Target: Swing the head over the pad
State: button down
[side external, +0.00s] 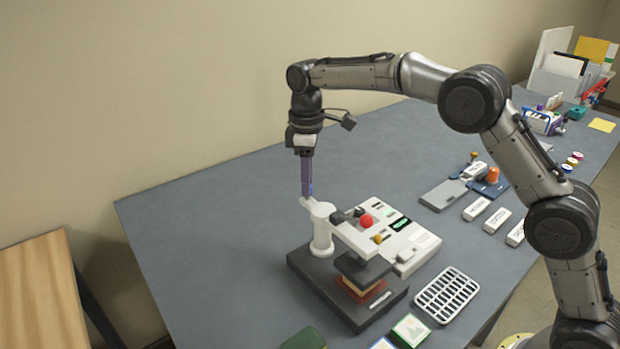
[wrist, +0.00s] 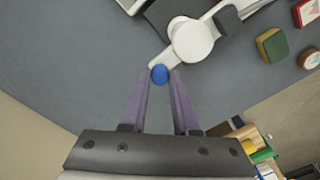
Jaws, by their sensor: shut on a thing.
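A small press with a dark base (side external: 330,296) and a white round post (side external: 321,230) stands on the table; the post top also shows in the wrist view (wrist: 193,39). A white arm (side external: 352,238) runs from the post to a dark flat head (side external: 362,268). In the side view the head appears above a yellow and red layered pad (side external: 360,291); its exact alignment is hard to tell. A short lever behind the post ends in a blue knob (wrist: 160,74). My gripper (side external: 308,188) reaches down from above, its purple fingers on either side of the knob, shut on it.
A white control panel (side external: 398,238) with a red button (side external: 366,221) stands right beside the press. A white slotted rack (side external: 447,295) lies at the front right. A grey-and-blue fixture and several white blocks lie farther right. The table left of the press is clear.

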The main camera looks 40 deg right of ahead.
jog(key=shift+a+r, duration=0.15)
dwell(0.3)
jog(key=c, duration=0.7)
grip_release()
jog(key=shift+o, duration=0.2)
notch_tip(320, 180, up, 14)
